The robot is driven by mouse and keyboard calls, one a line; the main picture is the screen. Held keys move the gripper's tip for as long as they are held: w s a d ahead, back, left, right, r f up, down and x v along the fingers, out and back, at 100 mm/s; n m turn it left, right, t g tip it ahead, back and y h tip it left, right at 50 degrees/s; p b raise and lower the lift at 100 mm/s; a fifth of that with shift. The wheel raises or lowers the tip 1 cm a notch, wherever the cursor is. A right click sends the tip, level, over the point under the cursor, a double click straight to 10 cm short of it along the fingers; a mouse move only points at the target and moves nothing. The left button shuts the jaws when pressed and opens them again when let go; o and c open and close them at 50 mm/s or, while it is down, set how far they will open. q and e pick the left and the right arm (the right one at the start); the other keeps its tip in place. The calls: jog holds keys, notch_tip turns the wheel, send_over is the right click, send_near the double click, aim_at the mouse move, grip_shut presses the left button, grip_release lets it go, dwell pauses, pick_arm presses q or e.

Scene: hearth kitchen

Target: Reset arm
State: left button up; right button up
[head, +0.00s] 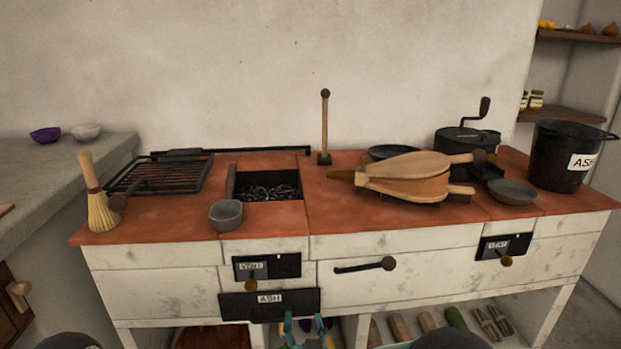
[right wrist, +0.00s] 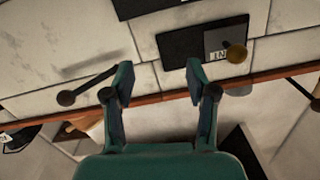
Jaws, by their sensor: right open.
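My right gripper (head: 304,318) shows at the bottom edge of the head view, its teal fingertips in front of the lower front of the hearth counter, below the black ASH drawer (head: 268,304). In the right wrist view the right gripper (right wrist: 160,68) is open, with two teal fingers spread apart and nothing between them. The white brick front, a black vent plate (right wrist: 182,46) and a round brass knob (right wrist: 237,53) show beyond the fingers. My left gripper is not in view.
The hearth's terracotta top (head: 265,222) holds a whisk broom (head: 102,212), a grill rack (head: 160,175), a small grey pot (head: 226,215), bellows (head: 405,188), a grinder (head: 467,142) and a black ash bucket (head: 562,160). A bar handle (head: 365,265) sticks out from the front.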

jog(key=s+d+f+m+g+h, duration=0.1)
jog(key=s+d+f+g, duration=0.2)
jog(key=d+f, duration=0.6)
jog(key=s+d+f+m+g+h, duration=0.1)
jog(key=s+d+f+g, duration=0.2)
jog(key=d+f, duration=0.6)
jog(key=s+a+f+g+y, duration=0.2)
jog(key=s+f+g, duration=0.25)
jog(key=s, duration=0.75)
jog(key=s+a+f+g+y, duration=0.1)
jog(key=s+f+g, duration=0.4)
jog(key=s, duration=0.6)
notch_tip(320, 180, up, 35)
jog(key=p, duration=3.4)
jog(key=shift+s+a+r+n+g, duration=0.15)
jog(key=shift+s+a+n+g, duration=0.15)
jog(key=shift+g, duration=0.15)
